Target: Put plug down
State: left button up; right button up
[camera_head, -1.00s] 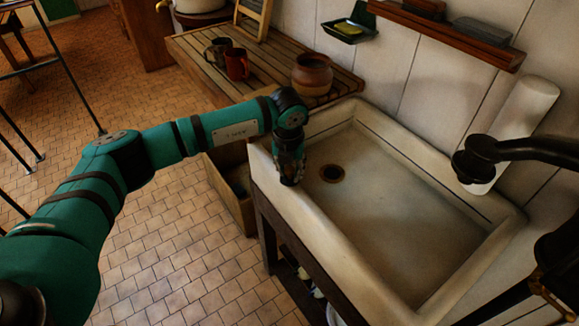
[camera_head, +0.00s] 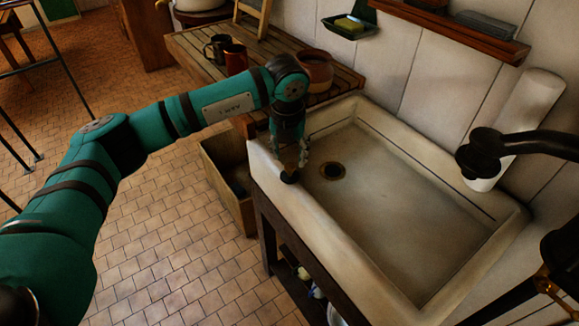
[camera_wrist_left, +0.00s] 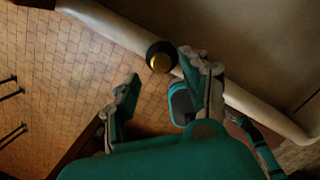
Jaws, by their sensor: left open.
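The plug (camera_head: 290,177) is a small dark round piece on the left rim of the pale sink (camera_head: 420,275). In the left wrist view the plug (camera_wrist_left: 161,57) shows a black body with a gold-coloured top, and the sink rim (camera_wrist_left: 115,27) runs beneath it. My left gripper (camera_head: 290,156) is just above the plug with its fingers apart. In the left wrist view my left gripper (camera_wrist_left: 163,75) is open, and the plug appears just beyond its fingertips, apart from them. The drain hole (camera_head: 332,170) is uncovered, right of the plug.
A slatted wooden counter (camera_head: 195,45) behind the sink holds a red mug (camera_head: 236,60), a dark mug (camera_head: 217,47) and a brown pot (camera_head: 315,70). A black tap (camera_head: 490,150) reaches over the sink from the right. The basin is empty.

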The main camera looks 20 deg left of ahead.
pick_arm(q)
notch_tip(320, 180, up, 7)
jog(key=s+b, duration=0.1)
jog(key=shift+d+f+b, duration=0.15)
jog(key=shift+f+b, duration=0.05)
jog(key=shift+b, duration=0.2)
